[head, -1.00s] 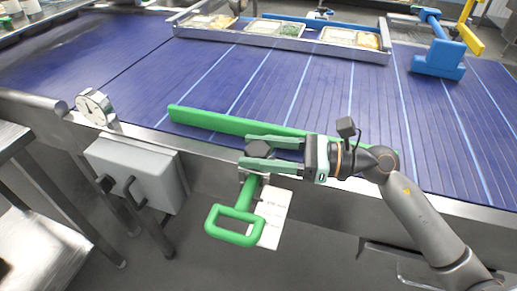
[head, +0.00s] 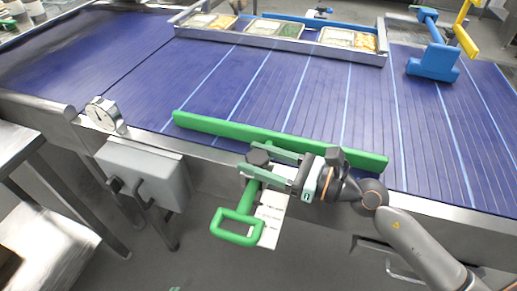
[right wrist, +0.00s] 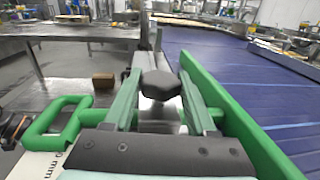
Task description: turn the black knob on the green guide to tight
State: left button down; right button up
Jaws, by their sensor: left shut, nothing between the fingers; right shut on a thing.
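The green guide is a long green bar (head: 290,138) lying along the near edge of the blue belt, with a green loop handle (head: 236,226) hanging at the front. Its black knob (head: 258,157) sits at the clamp between bar and handle. My right gripper (head: 267,162) is shut on the knob, one finger on each side. In the right wrist view the knob (right wrist: 160,85) shows between the green fingers. My left gripper (head: 175,289) shows only as a small green tip at the bottom edge, away from the guide. Any tight marking is not readable.
A white dial (head: 104,114) and a grey box (head: 145,172) with a dark handle are on the belt frame at left. A tray rack (head: 285,43) with food trays stands across the belt. A blue fixture (head: 434,65) is at the back right. The mid belt is clear.

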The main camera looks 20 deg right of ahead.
jog(key=o, duration=1.3)
jog(key=shift+o, duration=0.3)
jog(key=b+v, duration=0.5)
jog(key=v, duration=0.7)
jog(key=shift+s+d, duration=0.15)
jog(key=shift+d, duration=0.05)
